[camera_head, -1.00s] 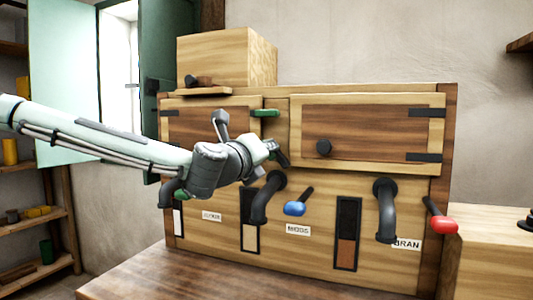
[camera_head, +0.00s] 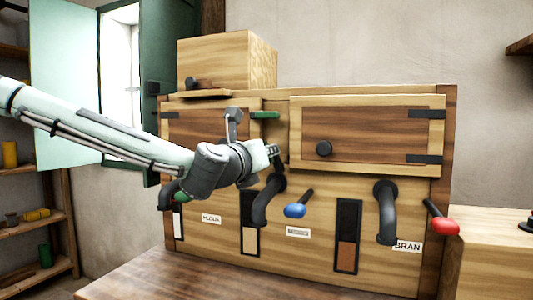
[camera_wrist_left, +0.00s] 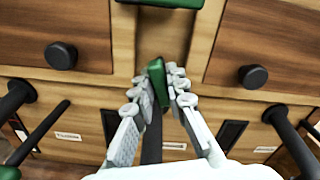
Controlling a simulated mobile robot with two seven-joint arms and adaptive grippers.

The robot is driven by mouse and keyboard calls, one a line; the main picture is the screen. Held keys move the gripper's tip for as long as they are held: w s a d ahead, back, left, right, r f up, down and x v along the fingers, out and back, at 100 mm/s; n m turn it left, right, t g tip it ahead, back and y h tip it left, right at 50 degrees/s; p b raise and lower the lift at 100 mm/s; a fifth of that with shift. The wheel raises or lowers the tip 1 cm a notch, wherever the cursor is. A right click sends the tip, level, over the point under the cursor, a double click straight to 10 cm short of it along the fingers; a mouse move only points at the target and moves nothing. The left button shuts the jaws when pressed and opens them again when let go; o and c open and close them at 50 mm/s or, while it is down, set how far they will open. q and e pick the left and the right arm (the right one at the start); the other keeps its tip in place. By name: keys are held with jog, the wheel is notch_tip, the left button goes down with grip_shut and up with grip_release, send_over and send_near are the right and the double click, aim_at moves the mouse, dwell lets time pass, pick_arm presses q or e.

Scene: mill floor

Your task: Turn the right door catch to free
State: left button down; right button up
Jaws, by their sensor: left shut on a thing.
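My left gripper (camera_head: 273,152) is at the post between the two bin doors. In the left wrist view its fingers are shut on a green catch (camera_wrist_left: 157,82), which stands nearly upright along the post, its top tilted slightly left. My gripper hides this catch in the head view. Another green catch (camera_head: 265,114) sits higher, lying level at the edge of the left door (camera_head: 212,122); it also shows at the top of the left wrist view (camera_wrist_left: 170,3). The right door (camera_head: 365,132) is closed, with a black round knob (camera_head: 323,148). My right gripper is not in view.
Black curved spouts (camera_head: 386,205) stick out below the doors, one just below my gripper. A blue-tipped lever (camera_head: 295,210) and a red-tipped lever (camera_head: 445,226) jut forward. A wooden box (camera_head: 215,62) stands on top. The bench (camera_head: 190,280) in front is bare.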

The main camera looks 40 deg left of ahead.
pick_arm(q)
jog(key=c, duration=1.5)
grip_release()
jog(key=shift+c, duration=0.2)
jog(key=v, duration=0.7)
jog(key=shift+s, duration=0.25)
